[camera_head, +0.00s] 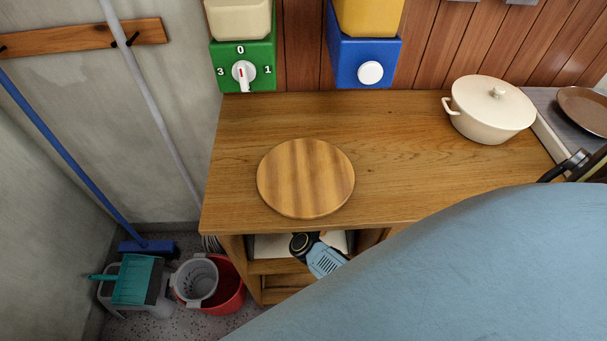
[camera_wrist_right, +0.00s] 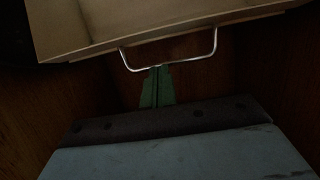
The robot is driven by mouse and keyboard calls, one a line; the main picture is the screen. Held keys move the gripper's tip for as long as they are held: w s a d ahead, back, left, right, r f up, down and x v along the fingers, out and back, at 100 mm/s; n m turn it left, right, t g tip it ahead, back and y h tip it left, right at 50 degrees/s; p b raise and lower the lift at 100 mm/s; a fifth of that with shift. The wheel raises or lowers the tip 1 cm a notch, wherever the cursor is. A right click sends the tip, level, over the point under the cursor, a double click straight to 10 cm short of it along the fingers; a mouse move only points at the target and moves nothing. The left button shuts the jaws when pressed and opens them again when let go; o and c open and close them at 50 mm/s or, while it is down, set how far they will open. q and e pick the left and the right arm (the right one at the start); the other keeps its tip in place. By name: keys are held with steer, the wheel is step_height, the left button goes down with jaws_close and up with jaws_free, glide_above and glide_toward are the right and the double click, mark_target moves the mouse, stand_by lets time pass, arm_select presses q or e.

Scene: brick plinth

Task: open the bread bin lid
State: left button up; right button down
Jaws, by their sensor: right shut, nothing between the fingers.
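The bread bin lid (camera_wrist_right: 85,25) fills the top of the right wrist view as a beige panel, with a thin metal wire handle (camera_wrist_right: 193,62) along its lower edge. The lid looks closed or nearly so, though I cannot tell exactly. My right gripper (camera_wrist_right: 158,72) shows its green fingers together, with the tips at the handle's bar. I cannot tell whether they touch it. In the head view a pale surface, likely the bin (camera_head: 270,245), shows in the opening under the counter. My left gripper is not in view.
The wooden counter (camera_head: 410,150) lies above the opening and holds a round board (camera_head: 305,178) and a cream pot (camera_head: 490,110). Dark wooden walls (camera_wrist_right: 60,90) stand close on both sides of my gripper. A red bucket (camera_head: 230,290) stands on the floor at left.

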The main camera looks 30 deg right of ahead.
stand_by(0.4)
